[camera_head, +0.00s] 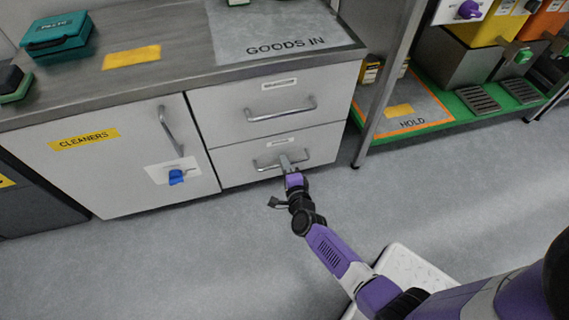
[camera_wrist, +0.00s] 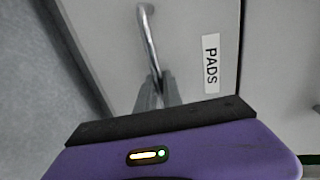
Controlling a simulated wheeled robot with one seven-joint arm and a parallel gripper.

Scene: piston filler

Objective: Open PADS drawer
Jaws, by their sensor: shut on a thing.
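The PADS drawer (camera_head: 240,174) is the lower of two grey drawers under the counter. Its front looks flush with the cabinet. Its curved metal handle (camera_head: 262,167) runs across the front. The handle also shows in the wrist view (camera_wrist: 147,35), beside the PADS label (camera_wrist: 211,62). My gripper (camera_head: 285,162) reaches the handle near its middle. In the wrist view my gripper (camera_wrist: 156,88) has its two grey fingers closed around the handle bar. The fingers hide the part of the handle between them.
Above is another drawer with its own handle (camera_head: 282,108). A metal shelf post (camera_head: 381,105) and green-edged shelf (camera_head: 470,128) stand right. The floor (camera_head: 180,270) in front is clear.

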